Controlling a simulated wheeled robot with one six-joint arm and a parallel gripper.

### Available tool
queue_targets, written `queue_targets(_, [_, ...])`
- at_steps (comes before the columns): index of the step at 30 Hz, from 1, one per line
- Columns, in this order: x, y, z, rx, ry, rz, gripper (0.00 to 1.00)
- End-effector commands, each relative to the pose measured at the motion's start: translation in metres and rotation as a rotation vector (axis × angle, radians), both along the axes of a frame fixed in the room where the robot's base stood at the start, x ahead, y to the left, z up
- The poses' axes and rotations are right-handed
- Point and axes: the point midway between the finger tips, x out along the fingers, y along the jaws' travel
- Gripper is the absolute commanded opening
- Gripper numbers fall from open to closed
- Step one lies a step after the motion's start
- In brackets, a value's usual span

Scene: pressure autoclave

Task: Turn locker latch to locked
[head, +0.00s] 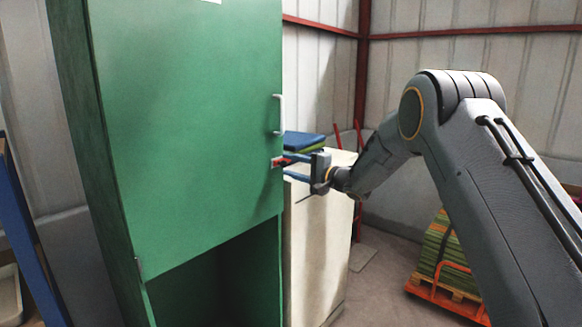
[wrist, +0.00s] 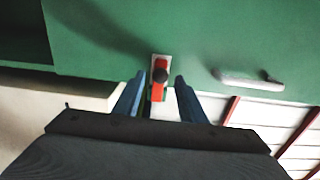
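The green locker (head: 190,110) stands at the left of the head view with its upper door closed. Its latch (head: 277,162) is a small red piece on a pale plate near the door's right edge. In the wrist view the latch (wrist: 159,80) shows as a red bar with a dark round knob, lengthwise up and down in that picture. My gripper (head: 284,166) is at the latch, its two blue fingers apart. In the wrist view the fingers of my gripper (wrist: 158,82) stand either side of the latch, with gaps visible. Contact is not visible.
A white door handle (head: 279,114) sits above the latch; it also shows in the wrist view (wrist: 248,80). A pale cabinet (head: 318,235) with blue and green items on top (head: 303,142) stands right beside the locker. An orange cart (head: 447,290) with a stacked load is at the lower right.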

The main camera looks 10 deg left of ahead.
Motion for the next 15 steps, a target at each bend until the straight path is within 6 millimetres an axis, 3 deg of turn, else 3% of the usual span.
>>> queue_targets(8, [-0.004,-0.006,0.0,-0.001,-0.001,0.001,0.37])
queue_targets(15, [-0.022,-0.038,0.0,0.0,-0.002,0.0,0.37])
